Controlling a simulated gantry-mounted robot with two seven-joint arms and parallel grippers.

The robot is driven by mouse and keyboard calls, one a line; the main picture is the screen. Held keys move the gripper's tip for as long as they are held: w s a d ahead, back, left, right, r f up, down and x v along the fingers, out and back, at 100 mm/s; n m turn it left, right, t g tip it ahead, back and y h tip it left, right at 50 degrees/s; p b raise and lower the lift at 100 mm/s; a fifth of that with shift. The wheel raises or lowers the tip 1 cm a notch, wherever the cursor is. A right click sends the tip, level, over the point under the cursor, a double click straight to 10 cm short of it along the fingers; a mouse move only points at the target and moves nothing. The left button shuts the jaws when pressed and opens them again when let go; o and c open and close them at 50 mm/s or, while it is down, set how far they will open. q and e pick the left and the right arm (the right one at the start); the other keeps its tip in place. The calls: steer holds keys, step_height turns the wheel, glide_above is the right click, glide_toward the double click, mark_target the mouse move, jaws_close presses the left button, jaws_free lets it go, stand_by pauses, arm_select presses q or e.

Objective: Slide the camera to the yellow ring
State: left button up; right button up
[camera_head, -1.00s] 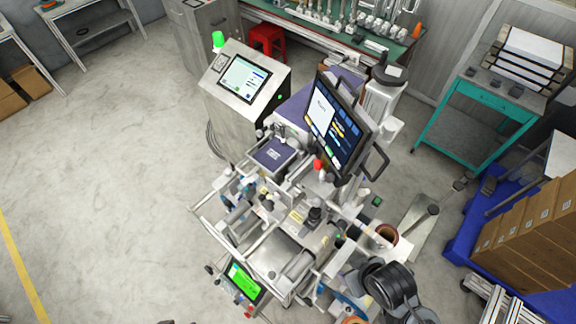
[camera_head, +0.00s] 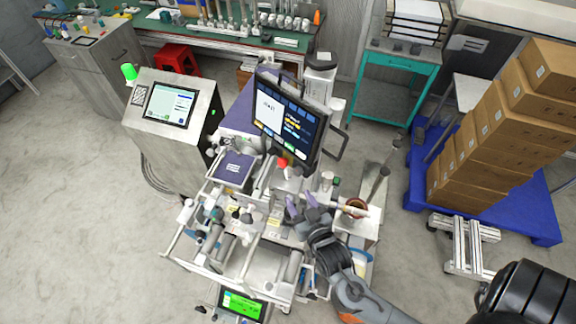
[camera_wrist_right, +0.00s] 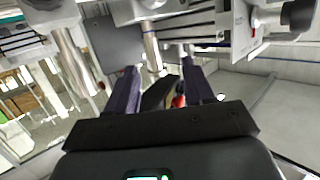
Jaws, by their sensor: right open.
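My right gripper (camera_head: 301,203) reaches in from the lower right of the head view over the middle of the film machine. Its two purple fingers are apart. The right wrist view shows the same gripper (camera_wrist_right: 160,68) with its fingers spread on either side of a dark, wedge-shaped part (camera_wrist_right: 158,93). I cannot tell whether this part is the camera, or whether the fingers touch it. I cannot pick out the camera or the yellow ring with certainty in the head view. My right gripper and forearm hide part of the machine there. My left gripper is not in view.
A monitor (camera_head: 291,118) stands above the machine's back, close behind my right gripper. A copper-coloured spool (camera_head: 354,207) is just right of the gripper. Metal rods and a grey bracket (camera_wrist_right: 102,45) crowd the wrist view. Open floor (camera_head: 70,220) lies to the left.

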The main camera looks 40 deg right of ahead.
mark_target(290, 169)
steer(key=w+d+h, duration=0.1)
steer(key=w, duration=0.2)
steer(key=w+d+t+h+p, duration=0.1)
steer(key=w+d, duration=0.1)
steer(key=w, duration=0.1)
steer(key=w+d+r+m+p, duration=0.1)
steer(key=w, duration=0.3)
steer(key=shift+d+t+h, duration=0.3)
steer(key=shift+d+h, duration=0.1)
steer(key=shift+w+d+p, duration=0.3)
steer(key=shift+w+p, duration=0.05)
steer(key=shift+w, duration=0.25)
steer(key=shift+f, duration=0.1)
jaws_close()
